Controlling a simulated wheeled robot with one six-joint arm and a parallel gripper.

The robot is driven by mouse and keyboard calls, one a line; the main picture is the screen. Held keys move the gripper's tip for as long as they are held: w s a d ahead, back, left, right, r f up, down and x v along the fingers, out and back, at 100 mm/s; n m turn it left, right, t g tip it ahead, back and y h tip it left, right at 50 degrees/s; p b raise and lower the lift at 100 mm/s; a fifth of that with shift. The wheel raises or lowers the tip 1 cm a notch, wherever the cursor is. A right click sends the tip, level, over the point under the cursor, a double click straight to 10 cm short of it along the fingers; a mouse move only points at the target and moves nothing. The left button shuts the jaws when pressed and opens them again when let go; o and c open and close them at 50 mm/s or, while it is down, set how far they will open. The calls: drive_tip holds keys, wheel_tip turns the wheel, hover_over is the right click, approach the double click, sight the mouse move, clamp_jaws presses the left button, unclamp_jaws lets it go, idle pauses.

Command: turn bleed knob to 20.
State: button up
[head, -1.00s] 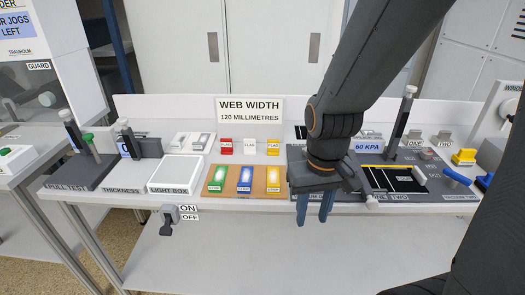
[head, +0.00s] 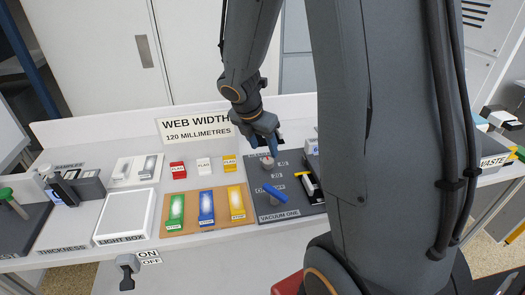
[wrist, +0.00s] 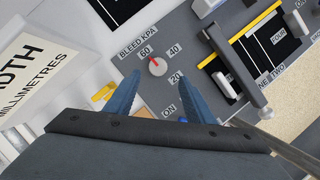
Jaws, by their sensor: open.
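The bleed knob (wrist: 158,67) is a small round grey-white knob with a red pointer mark on a dark grey panel. In the wrist view the mark points up-left, towards the 60 label (wrist: 145,50). The 40 label (wrist: 174,48) is above right of the knob, and the 20 label (wrist: 176,77) is below right. My gripper (head: 263,149) is open, its blue fingers pointing down at the knob (head: 268,162). In the wrist view the knob shows between the fingertips (wrist: 158,71). I cannot tell whether they are around it or just above it.
A blue lever (head: 274,193) stands near the knob above the vacuum one label (head: 279,215). The web width sign (head: 195,128) is left of my gripper. An orange tray (head: 219,194) holds green, blue and yellow strips. A black and yellow slotted unit (wrist: 245,55) is right of the knob.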

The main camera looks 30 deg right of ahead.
sight(268, 161)
drive_tip(key=shift+b+x, duration=0.5)
drive_tip(key=shift+x, duration=3.35)
drive_tip(key=shift+w+a, duration=0.1)
drive_tip(key=shift+w, duration=0.05)
drive_tip(key=c, duration=1.1)
drive_tip(key=shift+o, duration=0.2)
